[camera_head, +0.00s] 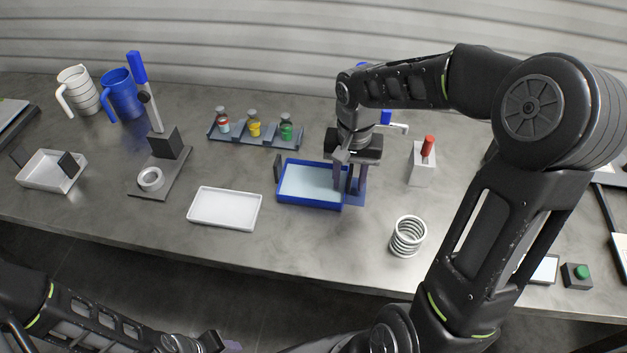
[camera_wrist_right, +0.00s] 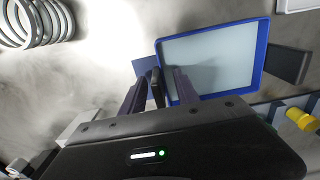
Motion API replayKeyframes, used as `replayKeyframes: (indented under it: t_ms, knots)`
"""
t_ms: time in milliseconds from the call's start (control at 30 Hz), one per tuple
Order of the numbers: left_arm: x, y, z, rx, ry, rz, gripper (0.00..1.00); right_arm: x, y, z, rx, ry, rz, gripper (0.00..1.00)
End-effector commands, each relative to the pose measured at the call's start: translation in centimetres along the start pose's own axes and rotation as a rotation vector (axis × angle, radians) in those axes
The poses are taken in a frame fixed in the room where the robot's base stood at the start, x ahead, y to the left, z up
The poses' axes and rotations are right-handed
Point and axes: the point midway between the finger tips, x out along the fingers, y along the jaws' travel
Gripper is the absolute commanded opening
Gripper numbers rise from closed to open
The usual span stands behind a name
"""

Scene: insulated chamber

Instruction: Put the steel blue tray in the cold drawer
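The steel blue tray (camera_head: 310,183), with a blue rim and pale inside, lies flat near the middle of the table. It also shows in the right wrist view (camera_wrist_right: 215,62). A dark upright handle (camera_head: 278,167) stands at each end. My right gripper (camera_head: 350,187) is lowered at the tray's right end. In the wrist view its fingers (camera_wrist_right: 160,92) stand apart on either side of the near handle, with gaps visible. My left gripper (camera_head: 218,343) is low at the bottom edge, its fingers mostly cut off. I cannot make out a cold drawer.
A white tray (camera_head: 225,208) lies left of the blue one. A rack (camera_head: 255,135) with capped vials stands behind. A coil (camera_head: 407,237) and a white block with a red top (camera_head: 422,163) are to the right. The table's front edge is clear between the trays and coil.

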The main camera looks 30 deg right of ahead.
Motion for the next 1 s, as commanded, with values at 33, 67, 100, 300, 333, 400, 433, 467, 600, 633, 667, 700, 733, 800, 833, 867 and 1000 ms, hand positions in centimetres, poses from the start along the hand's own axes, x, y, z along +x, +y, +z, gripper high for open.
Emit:
replayKeyframes:
  t_ms: [33,67,100,300,333,400,433,467,600,633,667,700,733,800,833,867,1000]
  knots:
    - [0.0,0.0,0.0,0.0,0.0,0.0,0.36,-0.02,0.0,-0.01,0.0,0.0,0.0,0.37]
    - [0.0,0.0,0.0,0.0,0.0,0.0,0.36,-0.02,0.0,-0.01,0.0,0.0,0.0,0.37]
    - [0.0,0.0,0.0,0.0,0.0,0.0,0.36,-0.02,0.0,-0.01,0.0,0.0,0.0,0.37]
    - [0.0,0.0,0.0,0.0,0.0,0.0,0.36,-0.03,0.0,-0.01,0.0,0.0,0.0,0.32]
    - [0.0,0.0,0.0,0.0,0.0,0.0,0.36,-0.03,0.0,0.0,0.0,0.0,0.0,0.29]
    - [0.0,0.0,0.0,0.0,0.0,0.0,0.36,-0.03,0.0,-0.01,0.0,0.0,0.0,0.23]
    - [0.0,0.0,0.0,0.0,0.0,0.0,0.36,-0.04,-0.01,-0.01,0.0,0.0,0.0,0.21]
    - [0.0,0.0,0.0,0.0,0.0,0.0,0.36,-0.04,-0.01,-0.01,0.0,0.0,0.0,0.18]
    - [0.0,0.0,-0.01,0.0,0.0,0.0,0.36,-0.03,-0.01,0.0,0.0,0.0,0.0,0.07]
    - [0.0,0.0,0.0,0.0,0.0,0.0,0.36,-0.03,-0.01,0.0,0.0,0.0,0.0,0.05]
    - [0.0,0.0,0.0,0.0,0.0,0.0,0.36,-0.03,-0.01,0.0,0.0,0.0,0.0,0.02]
    - [0.0,0.0,0.0,0.0,0.0,0.0,0.36,-0.03,-0.01,0.0,0.0,0.0,0.0,0.0]
    - [0.0,0.0,0.0,0.0,0.0,0.0,0.36,-0.03,-0.01,0.0,0.0,0.0,0.0,0.0]
    - [0.0,0.0,0.0,0.0,0.0,0.0,0.36,-0.03,-0.01,0.0,0.0,0.0,0.0,0.0]
    - [0.0,0.0,0.0,0.0,0.0,0.0,0.36,-0.03,-0.01,0.0,0.0,0.0,0.0,0.0]
    - [0.0,0.0,0.0,0.0,0.0,0.0,0.36,-0.03,-0.01,0.0,0.0,0.0,0.0,0.0]
    - [0.0,0.0,0.0,0.0,0.0,0.0,0.36,-0.03,0.0,0.0,0.0,0.0,0.0,0.0]
